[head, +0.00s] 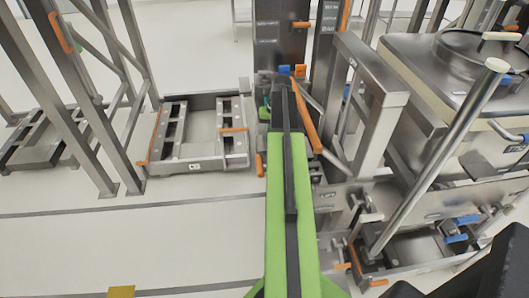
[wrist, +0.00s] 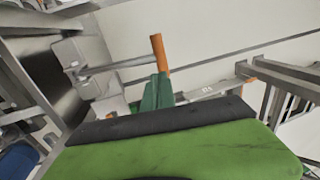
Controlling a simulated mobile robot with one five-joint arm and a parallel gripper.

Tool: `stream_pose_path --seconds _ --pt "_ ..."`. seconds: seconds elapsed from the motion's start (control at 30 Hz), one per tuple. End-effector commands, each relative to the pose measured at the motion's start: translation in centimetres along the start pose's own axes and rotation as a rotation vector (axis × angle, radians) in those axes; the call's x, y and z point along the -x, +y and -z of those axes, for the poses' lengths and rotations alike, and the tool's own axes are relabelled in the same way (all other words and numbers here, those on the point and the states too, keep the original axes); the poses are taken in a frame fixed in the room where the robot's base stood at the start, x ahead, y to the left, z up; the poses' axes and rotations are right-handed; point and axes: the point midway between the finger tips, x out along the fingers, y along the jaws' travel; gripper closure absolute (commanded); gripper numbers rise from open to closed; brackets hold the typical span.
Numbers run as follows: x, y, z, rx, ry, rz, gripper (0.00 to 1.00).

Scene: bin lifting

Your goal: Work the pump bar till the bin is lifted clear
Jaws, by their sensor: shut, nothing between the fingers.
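A short steel bar with an orange grip (wrist: 160,52) sticks out from a steel block in the wrist view; it looks like the pump bar. Its orange end (head: 260,165) shows left of my green arm in the head view, the rest hidden behind the arm. My gripper (wrist: 155,95) is a dark green tip close by the grip in the wrist view, shut and empty; whether they touch I cannot tell. In the head view my gripper (head: 264,112) is partly hidden by the arm. The lidded steel bin (head: 415,95) stands at the right.
A long slanted steel bar with a cream tip (head: 435,155) crosses in front of the bin. A dark column (head: 280,30) and steel uprights stand beyond my arm. A low steel platform (head: 210,160) lies left of it.

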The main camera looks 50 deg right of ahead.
Motion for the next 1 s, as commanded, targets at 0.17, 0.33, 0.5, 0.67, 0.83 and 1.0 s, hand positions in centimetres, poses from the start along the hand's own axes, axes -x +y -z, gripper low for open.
stream_pose_path --seconds 0.17,0.33,0.5,0.67,0.83,1.0 --pt "-2.5 0.1 0.0 0.001 0.000 0.000 1.00" --pt "-6.0 0.2 0.0 0.001 0.000 0.000 1.00" --pt "-9.7 0.3 0.0 -0.001 0.000 0.000 1.00" --pt "-12.8 0.2 0.0 0.000 0.000 0.000 1.00" --pt "-14.0 0.1 0.0 0.000 0.000 0.000 1.00" --pt "-13.8 0.0 0.0 -0.001 0.000 0.000 1.00"
